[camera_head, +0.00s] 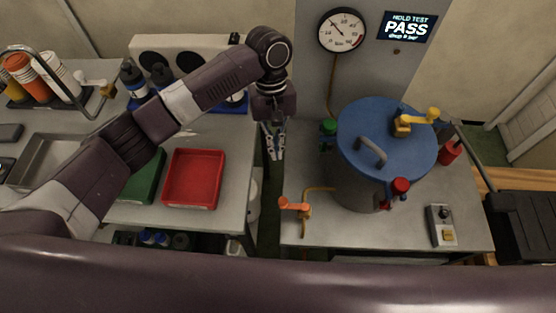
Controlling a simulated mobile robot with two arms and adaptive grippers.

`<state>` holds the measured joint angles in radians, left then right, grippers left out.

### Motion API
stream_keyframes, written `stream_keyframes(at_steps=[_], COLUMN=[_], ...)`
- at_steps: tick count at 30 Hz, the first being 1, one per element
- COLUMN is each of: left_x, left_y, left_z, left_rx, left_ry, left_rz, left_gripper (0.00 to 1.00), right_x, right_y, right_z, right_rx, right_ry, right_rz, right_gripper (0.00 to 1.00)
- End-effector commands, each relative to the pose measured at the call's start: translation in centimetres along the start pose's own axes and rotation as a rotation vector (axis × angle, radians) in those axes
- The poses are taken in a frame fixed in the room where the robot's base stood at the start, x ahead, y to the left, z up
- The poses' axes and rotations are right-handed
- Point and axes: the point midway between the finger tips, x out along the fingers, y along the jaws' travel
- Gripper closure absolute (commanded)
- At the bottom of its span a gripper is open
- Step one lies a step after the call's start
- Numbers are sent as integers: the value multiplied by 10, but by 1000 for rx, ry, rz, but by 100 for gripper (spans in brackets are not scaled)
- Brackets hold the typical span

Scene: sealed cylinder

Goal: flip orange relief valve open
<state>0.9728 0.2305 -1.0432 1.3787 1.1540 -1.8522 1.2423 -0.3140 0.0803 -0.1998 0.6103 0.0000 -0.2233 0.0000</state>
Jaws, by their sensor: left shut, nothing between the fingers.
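The orange relief valve (294,204) stands at the front left of the right table, joined by a brass pipe to the blue-lidded cylinder (360,130). Its orange handle points to the left. My left gripper (275,157) hangs fingers down over the gap between the two tables, behind the valve and apart from it. It is shut and empty. My right gripper is not in view.
A gauge (342,31) and a screen reading PASS (407,27) are on the back panel. A red valve (400,186), a yellow lever (416,122) and a small switch box (441,226) are further right. A red tray (194,178) lies on the left table.

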Motion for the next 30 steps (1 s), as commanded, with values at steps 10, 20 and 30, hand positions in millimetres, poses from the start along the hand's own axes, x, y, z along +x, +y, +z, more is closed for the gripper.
stream_keyframes(at_steps=[10, 20, 30], left_x=[74, 92, 95], left_y=[-1, -1, -1], left_z=[1, 34, 39], left_rx=[-1, 2, 1], left_ry=[-3, 1, 1], left_rz=[-4, -1, -1], left_gripper=[100, 100, 100], right_x=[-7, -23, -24], right_y=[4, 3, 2], right_z=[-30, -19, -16], right_rx=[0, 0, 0], right_ry=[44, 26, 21], right_rz=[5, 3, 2], right_gripper=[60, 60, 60])
